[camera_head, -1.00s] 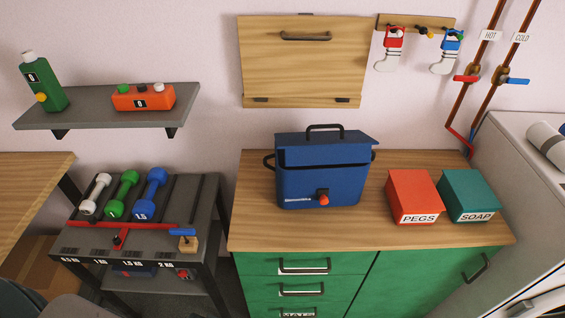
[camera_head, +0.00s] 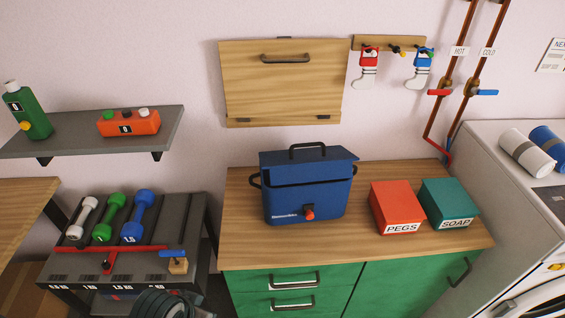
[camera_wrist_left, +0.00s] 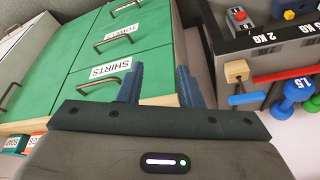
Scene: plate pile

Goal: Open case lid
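The blue case (camera_head: 330,203) stands upright on the wooden counter top. Its lid (camera_head: 340,165) has a black handle (camera_head: 307,148) on top, and a dark line runs between lid and body; I cannot tell whether the lid is ajar. A red knob (camera_head: 309,212) sits on the case front, with a black handle at the left side. My left gripper (camera_wrist_left: 158,85) is open and empty in the left wrist view, its two blue fingers apart in front of the green drawers. The case is not in that view. My right gripper is not in view.
A red PEGS box (camera_head: 396,205) and teal SOAP box (camera_head: 448,202) stand right of the case. A wooden wall panel (camera_head: 280,80) hangs behind. A dumbbell rack (camera_head: 178,215) stands left of the green drawers (camera_head: 290,285). The counter left of the case is clear.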

